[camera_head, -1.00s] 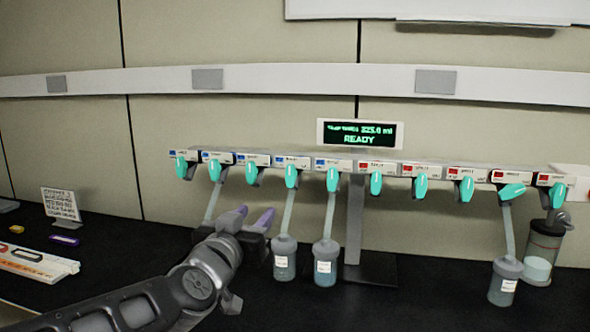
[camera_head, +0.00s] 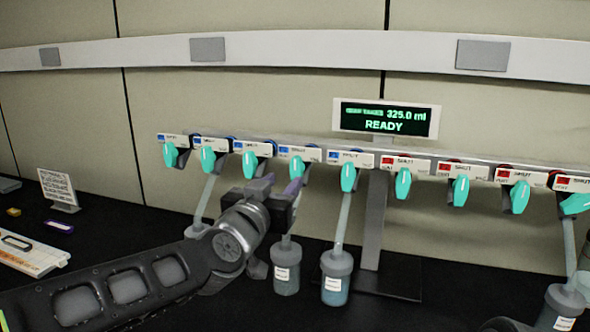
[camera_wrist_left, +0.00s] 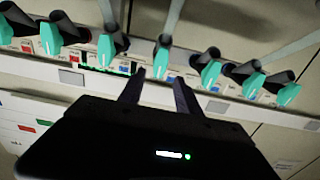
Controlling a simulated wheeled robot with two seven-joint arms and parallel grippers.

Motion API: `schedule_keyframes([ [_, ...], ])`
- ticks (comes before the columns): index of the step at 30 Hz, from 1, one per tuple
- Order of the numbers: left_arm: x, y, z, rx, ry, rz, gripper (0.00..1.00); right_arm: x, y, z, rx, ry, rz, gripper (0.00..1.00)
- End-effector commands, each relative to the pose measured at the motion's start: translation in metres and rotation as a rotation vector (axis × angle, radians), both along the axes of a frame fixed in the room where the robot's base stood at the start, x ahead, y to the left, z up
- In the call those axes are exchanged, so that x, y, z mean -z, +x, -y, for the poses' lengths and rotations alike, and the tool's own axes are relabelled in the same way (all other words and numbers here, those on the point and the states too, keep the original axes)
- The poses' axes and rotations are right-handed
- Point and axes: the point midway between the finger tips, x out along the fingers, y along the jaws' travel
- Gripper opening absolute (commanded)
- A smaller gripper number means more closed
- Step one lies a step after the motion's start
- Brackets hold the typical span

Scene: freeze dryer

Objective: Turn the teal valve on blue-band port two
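A row of teal valves hangs under the manifold; blue-band ports are on the left, red-band ports on the right. The second blue-band valve from the left (camera_head: 208,158) points down, with a tube below it; it appears right of centre in the inverted left wrist view (camera_wrist_left: 252,85). Port numbers are too small to read. My left gripper (camera_head: 279,184) is open and empty, near the fourth blue-band valve (camera_head: 298,167). In the left wrist view, that valve (camera_wrist_left: 162,60) lies ahead between the fingertips (camera_wrist_left: 160,76), apparently apart from them. My right gripper is not recognisable.
Flasks (camera_head: 286,266) and (camera_head: 336,278) hang below the fourth and fifth blue-band ports. A display (camera_head: 386,119) reads READY above the manifold. A sign (camera_head: 58,188) and a white tray (camera_head: 30,255) are at left.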

Motion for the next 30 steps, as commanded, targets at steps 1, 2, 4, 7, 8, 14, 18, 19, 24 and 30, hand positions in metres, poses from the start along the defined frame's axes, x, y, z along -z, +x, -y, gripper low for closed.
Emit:
schedule_keyframes([
  [1,0.0,0.002,0.001,0.0,0.0,-0.001,0.4,0.0,0.0,0.0,0.0,0.0,0.0,0.36],
  [2,0.0,0.004,0.001,0.0,0.0,-0.001,0.4,0.0,0.0,0.0,0.0,0.0,0.0,0.36],
  [4,0.0,0.009,0.003,0.0,0.001,-0.002,0.4,0.0,0.0,0.0,0.0,0.0,0.001,0.36],
  [7,0.001,0.021,0.007,0.0,0.003,-0.001,0.4,-0.001,0.0,0.0,0.0,0.0,0.001,0.36],
  [8,0.001,0.026,0.008,0.0,0.003,-0.001,0.4,-0.001,0.0,0.0,0.0,0.0,0.001,0.36],
  [14,0.0,0.056,0.018,0.0,0.001,-0.002,0.4,-0.005,0.0,0.0,0.0,0.0,0.001,0.36],
  [18,0.0,0.07,0.023,0.0,0.0,-0.001,0.4,-0.006,0.0,0.0,0.0,0.0,0.0,0.36],
  [19,0.0,0.071,0.023,0.0,0.001,-0.002,0.4,-0.007,0.0,0.0,0.0,0.0,0.0,0.36],
  [24,0.0,0.074,0.024,0.0,0.0,0.0,0.4,-0.006,0.0,0.0,0.0,0.0,0.0,0.36],
  [30,0.0,0.074,0.024,0.0,0.0,0.0,0.35,-0.006,0.0,0.0,0.0,0.0,0.0,0.36],
])
